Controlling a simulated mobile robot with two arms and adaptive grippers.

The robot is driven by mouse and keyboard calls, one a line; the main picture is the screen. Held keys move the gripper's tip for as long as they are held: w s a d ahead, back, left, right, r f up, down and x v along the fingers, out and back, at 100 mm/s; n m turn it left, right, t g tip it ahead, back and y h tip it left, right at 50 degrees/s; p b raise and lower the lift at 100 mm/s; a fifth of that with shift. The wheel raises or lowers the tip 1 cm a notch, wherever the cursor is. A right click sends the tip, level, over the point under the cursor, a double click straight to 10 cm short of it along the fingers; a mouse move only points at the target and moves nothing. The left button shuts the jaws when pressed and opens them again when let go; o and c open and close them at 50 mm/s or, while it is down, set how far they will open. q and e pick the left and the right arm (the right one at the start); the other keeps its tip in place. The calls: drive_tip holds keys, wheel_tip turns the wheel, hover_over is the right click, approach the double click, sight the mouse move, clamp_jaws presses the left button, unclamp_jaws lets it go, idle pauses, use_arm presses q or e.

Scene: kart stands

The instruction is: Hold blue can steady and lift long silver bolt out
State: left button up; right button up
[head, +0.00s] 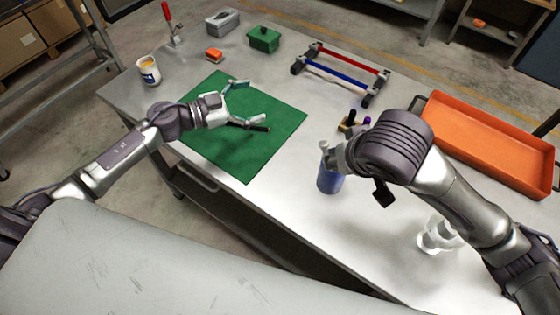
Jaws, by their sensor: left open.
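The blue can (328,180) stands upright on the grey bench, near its front edge right of the green mat. My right gripper (331,157) is at the top of the can, largely hidden behind its own wrist; I cannot tell whether it is open or shut. Pale metal parts show at the can's mouth, but I cannot tell fingers from bolt there. The long silver bolt cannot be made out for certain. My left gripper (257,102) is open over the green mat (212,150), left of the can and apart from it, with nothing between its fingers.
An orange tray (490,145) is at right, a clear container (437,237) at front right, a white cup (148,72) at left.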

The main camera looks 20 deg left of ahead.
sight(332, 175)
use_arm(q)
drive_tip(key=s+d+f+g, duration=0.2)
drive_tip(key=s+d, duration=0.1)
drive_tip(key=s, duration=0.1)
drive_tip(key=s+d+f+m+g, duration=0.1)
drive_tip(key=s+d+g, duration=0.1)
drive_tip(key=s+d, duration=0.1)
drive_tip(key=s+d+f+g, duration=0.2)
drive_tip(key=s+d+g, duration=0.1)
drive_tip(key=s+d, duration=0.1)
drive_tip(key=shift+s+d+f+m+h, duration=0.3)
drive_tip(key=shift+s+d+m, duration=0.1)
drive_tip(key=shift+d, duration=0.1)
drive_tip(key=x, duration=1.3)
drive_tip(key=shift+w+d+f, duration=0.1)
drive_tip(key=shift+d+f, duration=0.15)
